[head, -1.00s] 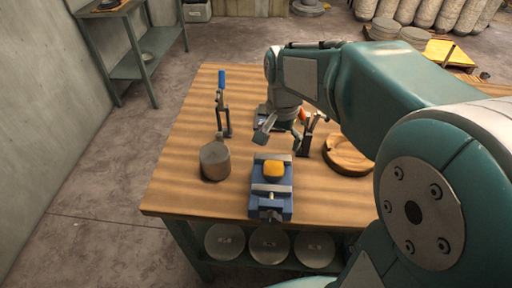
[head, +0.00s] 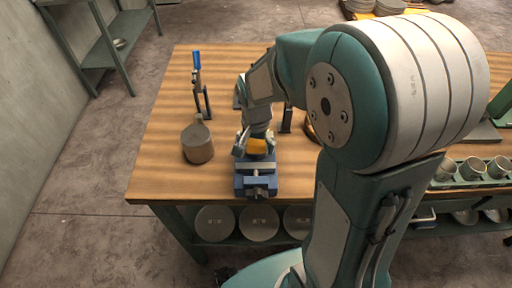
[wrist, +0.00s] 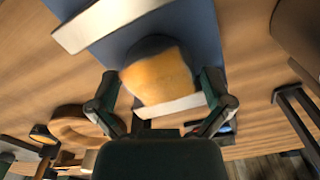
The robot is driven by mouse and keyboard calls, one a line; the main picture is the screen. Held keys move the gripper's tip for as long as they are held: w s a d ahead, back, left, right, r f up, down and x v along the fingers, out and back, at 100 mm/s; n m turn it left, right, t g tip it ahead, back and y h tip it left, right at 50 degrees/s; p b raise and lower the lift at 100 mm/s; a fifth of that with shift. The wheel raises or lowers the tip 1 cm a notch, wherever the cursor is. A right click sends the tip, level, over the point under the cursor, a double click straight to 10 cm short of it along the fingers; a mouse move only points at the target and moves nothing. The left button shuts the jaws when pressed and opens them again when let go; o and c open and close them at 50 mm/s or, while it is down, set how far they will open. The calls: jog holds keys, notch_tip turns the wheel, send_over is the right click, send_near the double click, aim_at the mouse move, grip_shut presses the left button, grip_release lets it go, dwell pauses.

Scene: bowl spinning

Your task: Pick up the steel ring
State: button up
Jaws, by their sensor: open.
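I cannot make out a steel ring for certain in either view. My gripper (head: 255,142) is open over the blue vise (head: 256,184) near the table's front edge. In the wrist view my gripper (wrist: 160,88) has its fingers spread on either side of a rounded orange block (wrist: 160,76). The block sits at the vise jaws, and it also shows below my gripper in the head view (head: 257,147). I cannot tell whether the fingers touch it. The vise's blue body (wrist: 110,45) fills the upper middle of the wrist view.
A round wooden piece (wrist: 78,126) lies at lower left in the wrist view. Cups (head: 471,169) stand in a rack at right. Bare tabletop lies at left.

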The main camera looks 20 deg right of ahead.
jog(key=c, duration=1.1)
